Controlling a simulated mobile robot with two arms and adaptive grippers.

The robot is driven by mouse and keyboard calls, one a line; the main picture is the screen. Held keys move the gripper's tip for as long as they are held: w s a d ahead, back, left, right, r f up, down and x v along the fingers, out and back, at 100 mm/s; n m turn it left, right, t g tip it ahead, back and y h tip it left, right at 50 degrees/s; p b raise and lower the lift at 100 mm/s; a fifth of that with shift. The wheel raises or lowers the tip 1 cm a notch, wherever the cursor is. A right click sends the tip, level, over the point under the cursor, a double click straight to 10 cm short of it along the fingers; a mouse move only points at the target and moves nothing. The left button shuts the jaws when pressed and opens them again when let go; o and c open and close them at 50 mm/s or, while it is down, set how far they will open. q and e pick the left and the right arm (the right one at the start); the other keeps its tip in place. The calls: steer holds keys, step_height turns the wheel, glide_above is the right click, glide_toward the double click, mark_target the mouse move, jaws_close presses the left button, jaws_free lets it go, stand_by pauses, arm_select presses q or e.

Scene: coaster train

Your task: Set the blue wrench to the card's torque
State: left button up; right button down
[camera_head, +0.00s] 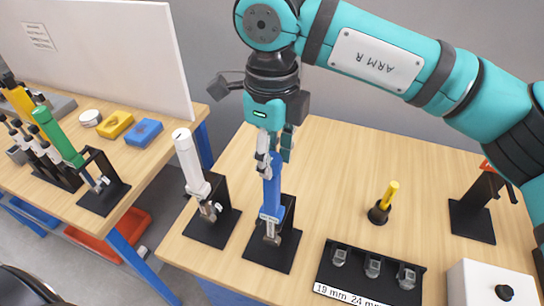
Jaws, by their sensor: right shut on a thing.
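The blue wrench (271,190) stands upright, its lower end at a black stand (284,243) on the near wooden table. My right gripper (274,150) comes down from above and is shut on the top of its blue handle. The scale on the wrench is too small to read. A small printed sheet (38,36) is on the white board at the upper left; it may be the card, but its text cannot be read. My left gripper is not in view.
A white wrench (190,160) stands close left of the blue one. A green wrench (58,138) is on the left table. A socket tray (368,277), a yellow-handled tool (388,197) and a white box (490,284) sit to the right. The table's back middle is clear.

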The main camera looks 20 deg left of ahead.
steer(key=m+b, duration=0.3)
steer(key=shift+f, duration=0.2)
steer(key=shift+r+m+b, duration=0.2)
steer(key=shift+m+b, duration=1.15)
steer(key=shift+m, duration=0.45)
steer(key=c, duration=1)
jaws_free()
steer(key=shift+o, duration=0.2)
step_height(320, 180, up, 12)
